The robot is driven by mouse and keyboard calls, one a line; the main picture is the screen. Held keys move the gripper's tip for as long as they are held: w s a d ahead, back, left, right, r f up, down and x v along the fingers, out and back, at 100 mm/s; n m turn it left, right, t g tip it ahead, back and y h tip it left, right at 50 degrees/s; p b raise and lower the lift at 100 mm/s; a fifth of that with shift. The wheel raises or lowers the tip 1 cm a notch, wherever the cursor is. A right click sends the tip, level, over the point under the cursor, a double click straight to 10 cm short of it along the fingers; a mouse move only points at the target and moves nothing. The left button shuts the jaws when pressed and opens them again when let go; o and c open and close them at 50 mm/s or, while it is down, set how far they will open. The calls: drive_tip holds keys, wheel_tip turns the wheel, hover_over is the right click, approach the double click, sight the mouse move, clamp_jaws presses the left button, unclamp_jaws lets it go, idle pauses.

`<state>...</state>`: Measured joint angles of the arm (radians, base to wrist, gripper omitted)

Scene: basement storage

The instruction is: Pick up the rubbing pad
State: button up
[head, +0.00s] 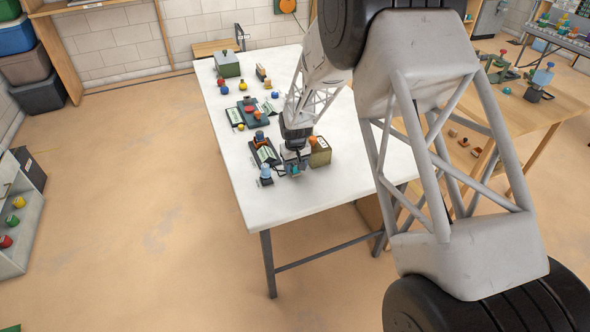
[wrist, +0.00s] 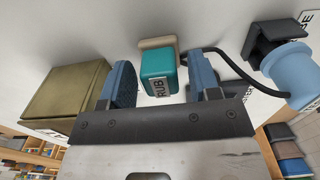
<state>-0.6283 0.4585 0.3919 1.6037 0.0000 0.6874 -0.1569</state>
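The rubbing pad is a small teal block with a "RUB" label and a beige part behind it. It shows in the wrist view (wrist: 160,68) between my two blue fingers, and as a small teal patch in the head view (head: 295,169) near the table's front end. My gripper (wrist: 163,86) is open, with one finger on each side of the pad and a visible gap at the right finger. I cannot tell how deep the pad sits between the fingers. In the head view my gripper (head: 294,160) is low over the table and partly hides the pad.
An olive-gold box (wrist: 66,97) stands close left of my gripper in the wrist view. A light-blue round-topped tool (wrist: 289,72) with a black cable is close on the right. Several dark trays, stamps and knobs cover the white table (head: 268,200) farther back; its front end is clear.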

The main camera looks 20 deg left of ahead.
drive_tip(key=c, duration=0.8)
drive_tip(key=shift+r, duration=0.15)
drive_tip(key=shift+r, duration=0.5)
wheel_tip(320, 180, up, 2)
drive_tip(key=shift+r, duration=0.1)
drive_tip(key=s+d, duration=0.3)
drive_tip(key=s, duration=0.1)
drive_tip(key=s+d+r, duration=0.1)
drive_tip(key=s+d, duration=0.2)
drive_tip(key=s, duration=0.1)
drive_tip(key=s+d, duration=0.3)
drive_tip(key=s, duration=0.2)
drive_tip(key=shift+d+r, duration=0.1)
drive_tip(key=shift+r, duration=0.15)
